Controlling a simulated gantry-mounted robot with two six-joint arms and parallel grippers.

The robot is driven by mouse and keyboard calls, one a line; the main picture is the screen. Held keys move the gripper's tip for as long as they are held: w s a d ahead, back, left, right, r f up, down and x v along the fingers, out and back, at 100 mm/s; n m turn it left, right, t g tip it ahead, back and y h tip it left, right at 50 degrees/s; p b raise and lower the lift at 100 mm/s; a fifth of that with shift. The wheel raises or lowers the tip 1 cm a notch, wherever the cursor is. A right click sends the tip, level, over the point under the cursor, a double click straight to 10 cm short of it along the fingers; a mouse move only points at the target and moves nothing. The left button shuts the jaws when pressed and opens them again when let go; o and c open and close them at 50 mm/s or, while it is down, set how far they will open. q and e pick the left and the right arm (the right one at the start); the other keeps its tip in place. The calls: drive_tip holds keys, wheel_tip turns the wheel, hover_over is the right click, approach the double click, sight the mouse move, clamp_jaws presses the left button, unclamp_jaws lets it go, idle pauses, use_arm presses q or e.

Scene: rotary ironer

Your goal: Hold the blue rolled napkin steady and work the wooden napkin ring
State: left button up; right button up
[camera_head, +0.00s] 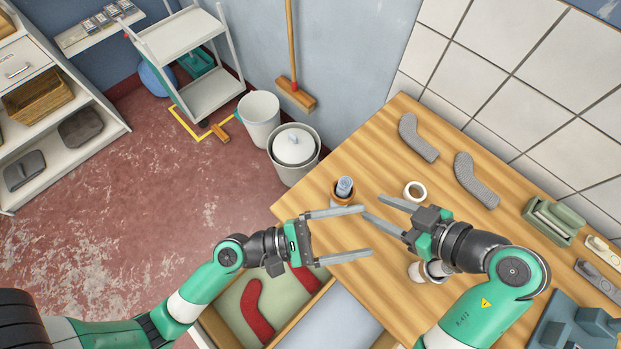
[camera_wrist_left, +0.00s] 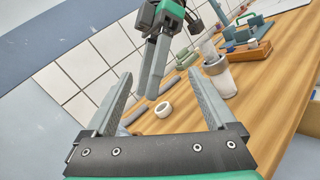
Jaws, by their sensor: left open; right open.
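A small blue roll (camera_head: 345,186) stands upright in a brown wooden ring or cup (camera_head: 341,198) near the table's left edge; I cannot tell which. A pale, cream ring (camera_head: 415,191) lies flat to its right; it also shows in the left wrist view (camera_wrist_left: 163,109). My left gripper (camera_head: 367,230) is open and empty, its upper finger just below the blue roll.
Grey curved pieces (camera_head: 475,181) and a green caddy (camera_head: 553,220) lie toward the wall. An open drawer (camera_head: 228,300) holds red pieces below my left arm.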

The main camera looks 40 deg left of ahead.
use_arm(q)
drive_tip(key=s+f+n+g, duration=0.3)
drive_tip(key=s+f+n, duration=0.2)
drive_tip(key=s+f, duration=0.45)
drive_tip(key=n+t+y, duration=0.4)
drive_tip(key=y, duration=0.1)
approach(332, 201)
drive_tip(key=x, duration=0.4)
drive_tip(key=shift+w+d+f, duration=0.1)
drive_tip(key=shift+w+f, duration=0.1)
drive_tip(key=shift+f, duration=0.05)
drive_tip(key=shift+m, duration=0.3)
drive_tip(key=x, duration=1.1)
drive_tip(key=shift+w+d+r, duration=0.2)
drive_tip(key=shift+w, duration=0.05)
drive_tip(key=shift+c, duration=0.2)
clamp_jaws()
use_arm(e)
drive_tip(key=o, duration=0.8)
drive_tip(key=shift+w, duration=0.1)
